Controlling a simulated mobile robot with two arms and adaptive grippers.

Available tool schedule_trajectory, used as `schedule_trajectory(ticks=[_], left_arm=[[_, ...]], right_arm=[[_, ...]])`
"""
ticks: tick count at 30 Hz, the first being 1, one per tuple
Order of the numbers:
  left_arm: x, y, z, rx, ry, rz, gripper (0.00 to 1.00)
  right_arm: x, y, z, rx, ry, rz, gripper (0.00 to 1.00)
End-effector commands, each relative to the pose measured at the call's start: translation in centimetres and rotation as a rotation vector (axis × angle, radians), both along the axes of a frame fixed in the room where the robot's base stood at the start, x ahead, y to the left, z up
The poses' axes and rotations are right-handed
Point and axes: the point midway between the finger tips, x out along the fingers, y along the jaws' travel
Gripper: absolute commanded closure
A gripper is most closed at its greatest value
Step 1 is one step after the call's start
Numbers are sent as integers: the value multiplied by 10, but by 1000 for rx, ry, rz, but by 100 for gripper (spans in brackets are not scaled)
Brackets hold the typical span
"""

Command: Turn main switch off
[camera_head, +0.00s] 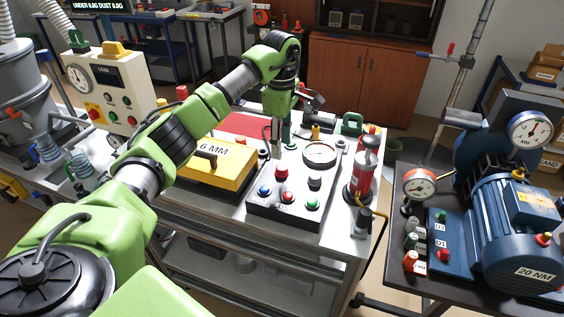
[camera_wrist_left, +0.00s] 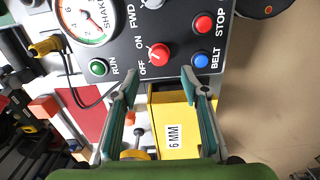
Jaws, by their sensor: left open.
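The main switch is a red knob (camera_wrist_left: 159,53) between the ON and OFF labels on a dark control panel (camera_wrist_left: 175,30). In the head view the red knob (camera_head: 281,172) stands on the left part of the panel (camera_head: 262,207). My left gripper (camera_head: 271,148) is above the panel's far left edge. In the wrist view its fingertips (camera_wrist_left: 160,82) are apart, with nothing between them. The knob appears just beyond the gap; I cannot tell whether they touch it. My right gripper is out of view.
Near the knob are a blue BELT button (camera_wrist_left: 201,61), a red STOP button (camera_wrist_left: 204,24), a green RUN button (camera_wrist_left: 98,67) and a gauge (camera_wrist_left: 85,18). A yellow 6 MM box (camera_head: 218,168) lies left of the panel. A red cylinder (camera_head: 366,168) stands to its right.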

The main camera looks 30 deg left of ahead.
Motion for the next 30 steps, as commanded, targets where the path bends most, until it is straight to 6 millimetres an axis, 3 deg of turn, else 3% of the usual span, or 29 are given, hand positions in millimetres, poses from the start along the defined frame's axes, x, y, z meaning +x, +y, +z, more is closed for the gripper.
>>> schedule_trajectory(ticks=[6,12,25,29,30], left_arm=[[-1,0,-45,-1,4,0,59],[0,-1,-72,-2,1,0,59],[1,0,-83,-2,-2,0,59],[1,0,-83,-2,-2,0,92],[1,-1,-83,-2,-2,0,97]], right_arm=[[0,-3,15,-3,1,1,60],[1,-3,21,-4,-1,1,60],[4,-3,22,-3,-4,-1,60],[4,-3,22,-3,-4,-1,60],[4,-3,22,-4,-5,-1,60]])
